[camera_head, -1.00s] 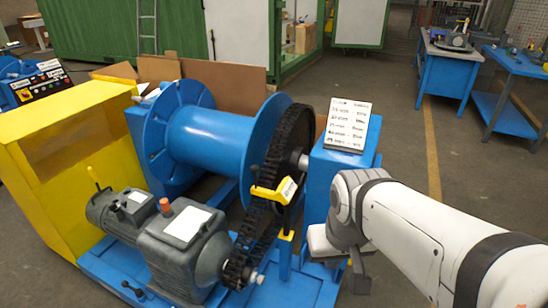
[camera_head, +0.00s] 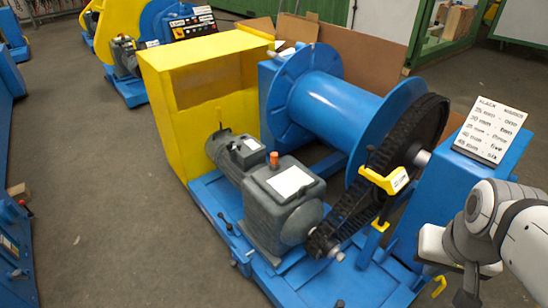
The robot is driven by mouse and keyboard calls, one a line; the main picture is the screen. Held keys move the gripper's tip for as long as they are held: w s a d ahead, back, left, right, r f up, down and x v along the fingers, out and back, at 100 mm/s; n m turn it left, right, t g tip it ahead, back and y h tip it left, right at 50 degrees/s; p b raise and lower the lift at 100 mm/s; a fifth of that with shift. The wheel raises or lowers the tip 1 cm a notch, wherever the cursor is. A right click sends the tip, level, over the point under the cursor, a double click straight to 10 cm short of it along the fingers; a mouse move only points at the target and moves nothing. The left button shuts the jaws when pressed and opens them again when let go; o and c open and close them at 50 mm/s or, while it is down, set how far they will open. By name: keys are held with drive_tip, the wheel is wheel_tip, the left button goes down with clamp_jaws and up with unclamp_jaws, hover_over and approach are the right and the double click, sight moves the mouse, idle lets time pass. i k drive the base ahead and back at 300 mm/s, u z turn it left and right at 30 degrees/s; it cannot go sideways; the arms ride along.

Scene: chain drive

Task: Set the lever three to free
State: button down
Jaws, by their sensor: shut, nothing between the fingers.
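Small dark levers stand on the blue base of the near machine, one at its left edge (camera_head: 224,219); I cannot read any number or setting on them. A yellow handle (camera_head: 439,286) shows low at the right, close to my gripper. My gripper (camera_head: 466,297) is at the lower right, beside the blue pedestal, shut and holding nothing; its tips are near the picture's bottom edge. I cannot tell which lever is lever three.
The blue drum (camera_head: 335,105), chain (camera_head: 350,213), grey motor (camera_head: 278,205) and yellow cabinet (camera_head: 205,75) fill the middle. A slack-number sign (camera_head: 494,128) lies on the blue pedestal. A similar machine with a control panel (camera_head: 193,25) stands behind.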

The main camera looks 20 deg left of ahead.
sight(228, 226)
drive_tip(key=u, duration=0.3)
drive_tip(key=k, duration=0.85)
drive_tip(key=z, duration=0.9)
drive_tip(key=k, duration=0.25)
drive_tip(key=u, duration=2.5)
drive_tip(key=i, duration=1.5)
drive_tip(key=z, duration=0.2)
drive_tip(key=i, duration=1.2)
drive_tip(key=z, duration=0.8)
drive_tip(key=i, duration=0.25)
drive_tip(key=z, duration=0.35)
drive_tip(key=k, duration=0.85)
drive_tip(key=z, duration=0.2)
drive_tip(key=i, duration=0.5)
drive_tip(key=u, duration=0.1)
